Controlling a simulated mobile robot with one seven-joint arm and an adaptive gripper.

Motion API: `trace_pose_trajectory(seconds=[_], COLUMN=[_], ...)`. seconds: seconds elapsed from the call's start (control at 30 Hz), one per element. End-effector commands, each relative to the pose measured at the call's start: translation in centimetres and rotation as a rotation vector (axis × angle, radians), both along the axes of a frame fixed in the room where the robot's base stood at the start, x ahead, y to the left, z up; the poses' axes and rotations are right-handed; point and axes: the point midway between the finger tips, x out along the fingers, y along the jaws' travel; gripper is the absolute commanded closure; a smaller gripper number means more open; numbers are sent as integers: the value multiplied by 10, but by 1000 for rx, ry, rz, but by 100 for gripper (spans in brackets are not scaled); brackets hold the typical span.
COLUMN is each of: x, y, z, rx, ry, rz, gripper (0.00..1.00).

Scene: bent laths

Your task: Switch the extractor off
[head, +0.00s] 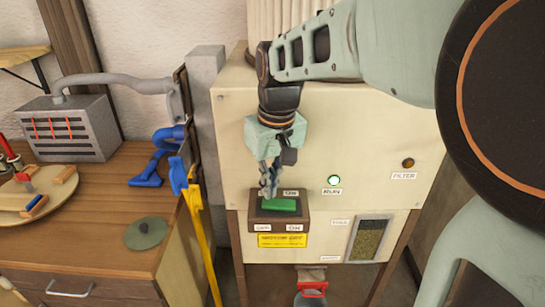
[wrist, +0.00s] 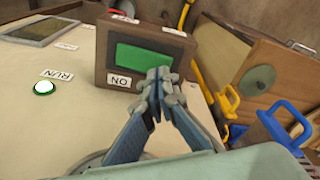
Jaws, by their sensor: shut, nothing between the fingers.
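The extractor is a cream cabinet (head: 350,140) with a brown switch box (head: 252,212) on its front. A green rocker switch (head: 280,205) sits in the box, with a readable ON label above it and small labels below. The switch also shows in the wrist view (wrist: 142,58), beside an ON label. The RUN lamp (head: 334,180) is lit bright green-white. My gripper (head: 268,192) is shut and empty, fingertips at the switch box's upper left in the head view.
An amber FILTER lamp (head: 407,163) and a small window (head: 370,239) are on the panel to the right. A yellow bar (head: 203,240) and blue clamp-like parts (head: 160,155) stand left of the cabinet. A wooden bench (head: 100,215) holds a grey box (head: 70,128) and a green disc (head: 146,234).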

Motion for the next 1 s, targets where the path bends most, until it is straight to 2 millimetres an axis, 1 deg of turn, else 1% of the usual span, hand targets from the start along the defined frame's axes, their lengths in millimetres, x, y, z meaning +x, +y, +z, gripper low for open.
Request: trace_pose_trajectory(seconds=[0.6,1.0], x=[0,0], y=[0,0], z=[0,-6], rx=[0,0], ry=[0,0], rz=[0,0], gripper=[100,100])
